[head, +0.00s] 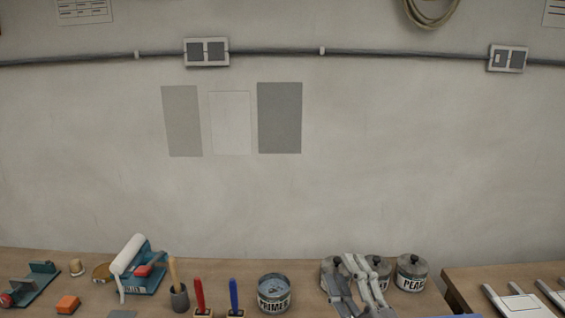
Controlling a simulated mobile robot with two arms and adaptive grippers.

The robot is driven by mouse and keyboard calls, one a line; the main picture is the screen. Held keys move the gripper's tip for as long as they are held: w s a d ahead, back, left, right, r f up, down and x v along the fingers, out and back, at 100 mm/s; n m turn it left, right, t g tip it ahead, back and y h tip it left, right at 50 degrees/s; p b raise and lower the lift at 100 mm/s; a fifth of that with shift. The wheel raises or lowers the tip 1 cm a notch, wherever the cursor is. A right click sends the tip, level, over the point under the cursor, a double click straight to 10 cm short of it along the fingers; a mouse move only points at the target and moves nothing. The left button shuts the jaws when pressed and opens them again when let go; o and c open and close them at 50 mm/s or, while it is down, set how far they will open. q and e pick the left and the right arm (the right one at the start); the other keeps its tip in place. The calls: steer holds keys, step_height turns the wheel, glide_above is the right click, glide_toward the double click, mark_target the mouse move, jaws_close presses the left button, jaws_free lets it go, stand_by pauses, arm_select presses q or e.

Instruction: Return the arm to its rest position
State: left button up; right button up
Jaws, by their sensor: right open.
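My right gripper (352,268) is at the bottom of the head view, right of centre. Its grey fingers point up and are open, with nothing seen between them. It shows in front of dark-lidded cans at the back of the wooden bench (220,260) and partly hides them. I cannot tell its exact height above the bench. My left gripper is not in view.
An open primer can (274,293) stands left of my right gripper. A lidded can (412,273) stands to its right. Brushes, a white roller (129,254) and an orange block (68,304) are further left. A second table (470,280) is at right.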

steer(key=s+d+f+m+g+h, duration=0.4)
steer(key=d+f+m, duration=0.15)
steer(key=f, duration=0.45)
steer(key=s+d+f+m+g+h, duration=0.35)
steer(key=f+m, duration=0.25)
steer(key=f, duration=0.3)
steer(key=s+f+m+g+y, duration=0.1)
steer(key=s+f+m+g, duration=0.1)
steer(key=s+f+g, duration=0.5)
steer(key=s+f+m+g, duration=0.15)
steer(key=s+f, duration=0.25)
steer(key=s, duration=0.7)
step_height(320, 180, down, 31)
steer(key=s+g+b, duration=0.2)
steer(key=b, duration=0.3)
steer(key=s+d+f+g+b, duration=0.1)
steer(key=s+f+b, duration=0.4)
steer(key=s+f, duration=1.2)
step_height(320, 180, down, 4)
steer(key=shift+d+f+n+g, duration=0.15)
steer(key=shift+d+n+g, duration=0.2)
steer(key=shift+d, duration=0.5)
